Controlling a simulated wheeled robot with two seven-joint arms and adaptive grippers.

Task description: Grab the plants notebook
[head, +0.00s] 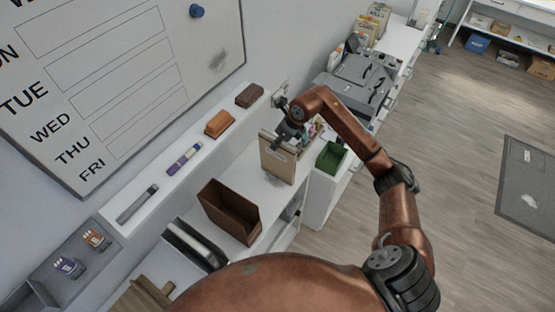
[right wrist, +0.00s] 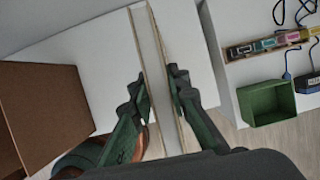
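The notebook (head: 276,163), with tan covers, stands upright on the white shelf in the head view. I cannot read its cover there, so I cannot tell that it is the plants one. In the right wrist view its pale page edge (right wrist: 153,60) runs between thin brown covers, slightly tilted. My right gripper (head: 288,135) is at its top edge. In the right wrist view the two fingers of my right gripper (right wrist: 159,85) lie close against the covers, one on each side, and look shut on it. My left gripper is not in view.
A brown open box (head: 230,212) stands left of the notebook, and a green bin (head: 331,157) right of it. A black-and-white binder (head: 195,244) lies nearer. An upper ledge holds a brown block (head: 249,95), an orange eraser (head: 219,124) and markers (head: 184,159).

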